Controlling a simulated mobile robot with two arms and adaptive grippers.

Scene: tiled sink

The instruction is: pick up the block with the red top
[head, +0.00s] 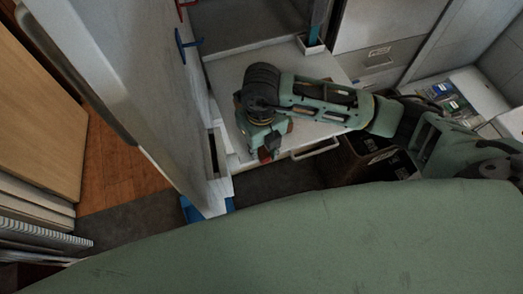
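My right arm reaches in from the right over a white counter. Its gripper (267,148) points down at the counter's front edge, near the white panel on the left. Small dark red patches show at the gripper's end; I cannot tell whether they belong to the fingers or to a block. I cannot make out a block with a red top for certain. The fingers are small and dark, so their opening is unclear. My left gripper is not in view.
The white counter (228,75) has free room left of and behind my arm. A tall white panel (130,75) stands close on the left, with a blue hook (187,43) on it. A drawer handle (316,149) sits below the counter edge. Boxes (450,100) lie at right.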

